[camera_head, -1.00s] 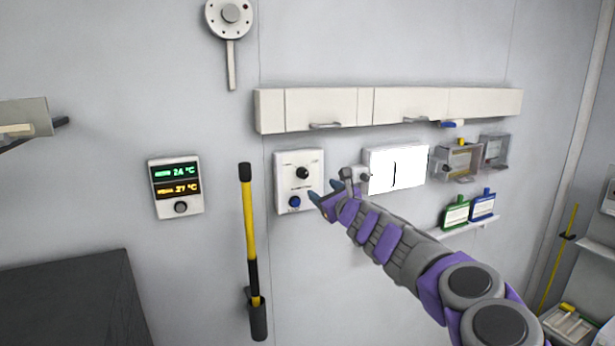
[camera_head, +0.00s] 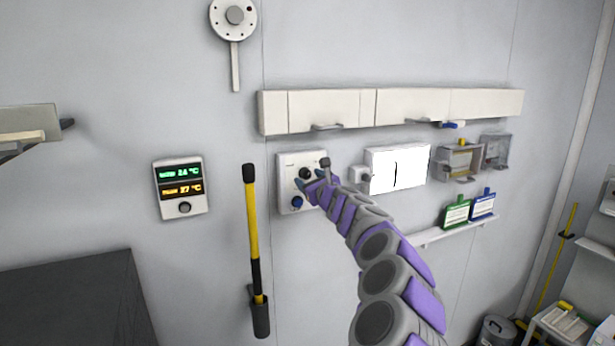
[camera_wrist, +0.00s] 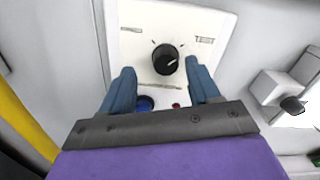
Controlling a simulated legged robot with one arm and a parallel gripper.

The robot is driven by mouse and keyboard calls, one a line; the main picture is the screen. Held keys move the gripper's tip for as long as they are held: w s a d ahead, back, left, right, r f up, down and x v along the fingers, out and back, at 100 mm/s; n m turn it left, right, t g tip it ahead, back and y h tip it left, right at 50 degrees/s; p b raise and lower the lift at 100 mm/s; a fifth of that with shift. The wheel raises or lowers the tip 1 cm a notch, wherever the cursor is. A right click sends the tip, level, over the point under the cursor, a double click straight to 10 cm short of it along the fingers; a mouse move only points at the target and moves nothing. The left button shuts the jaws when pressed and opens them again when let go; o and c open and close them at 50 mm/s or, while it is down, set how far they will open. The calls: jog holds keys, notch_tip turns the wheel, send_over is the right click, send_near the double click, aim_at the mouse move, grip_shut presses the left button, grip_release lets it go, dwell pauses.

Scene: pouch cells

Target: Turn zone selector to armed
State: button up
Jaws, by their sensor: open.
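The zone selector is a black round knob (camera_wrist: 166,59) on a white wall panel (camera_wrist: 136,20). Its white pointer mark points to the upper right in the wrist view. The panel (camera_head: 286,163) also shows in the head view, with the knob (camera_head: 305,173) partly beside my fingers. A blue button (camera_wrist: 146,103) sits lower on the panel, partly behind my gripper. My gripper (camera_wrist: 163,78) is open, its two blue fingers on either side below the knob. I see no contact with the knob. In the head view my gripper (camera_head: 308,182) is in front of the panel.
A yellow-handled tool (camera_head: 252,230) hangs left of the panel. A temperature display (camera_head: 181,187) is further left. White cabinets (camera_head: 330,108) run above. A white box with a bright face (camera_head: 400,168) and a small grey fixture (camera_wrist: 290,104) lie to the right.

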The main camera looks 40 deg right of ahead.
aim_at(309, 176)
jog(key=shift+w+d+f, duration=0.1)
jog(key=shift+w+d, duration=0.45)
jog(key=shift+w, duration=0.35)
jog(key=shift+w+d+f+p, duration=0.1)
jog(key=shift+w+d+p, duration=0.2)
jog(key=shift+d, duration=0.2)
jog(key=shift+a, duration=0.55)
jog(key=shift+c, duration=0.6)
jog(key=shift+s+d, duration=0.1)
jog(key=shift+d, duration=0.15)
jog(key=c, duration=0.8)
jog(key=shift+c, duration=0.6)
